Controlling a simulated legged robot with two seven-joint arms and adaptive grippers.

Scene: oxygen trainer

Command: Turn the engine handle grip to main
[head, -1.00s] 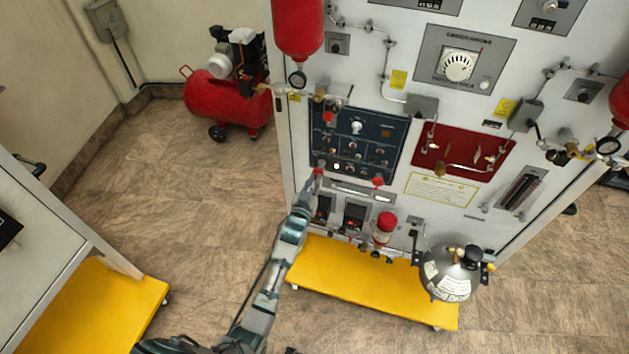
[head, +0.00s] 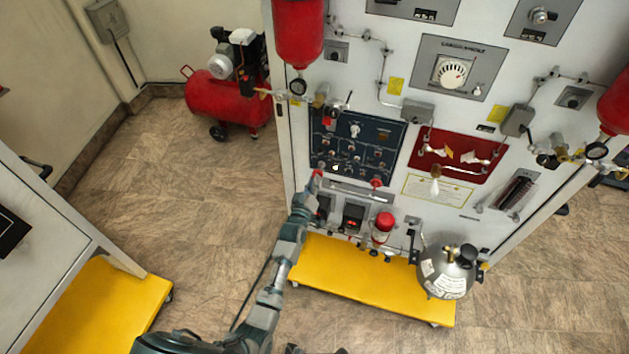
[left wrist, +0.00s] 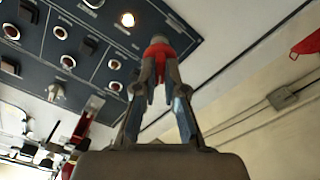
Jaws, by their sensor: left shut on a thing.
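The trainer's dark blue panel (head: 358,143) carries knobs, switches and a lit lamp. The red engine handle grip (left wrist: 158,47) is at the panel's lower left corner in the head view, just above my left gripper (head: 316,180). In the left wrist view my left gripper (left wrist: 160,68) is shut on this red grip, with its fingers on either side. The fingers hide part of the grip, and I cannot read any position label by it. My right gripper is not in view.
A second red handle (head: 376,183) sits right of the gripped one. Below are gauges, a red-topped canister (head: 382,227) and a grey cylinder (head: 448,268) above the yellow base (head: 370,285). A red compressor (head: 225,97) stands behind left.

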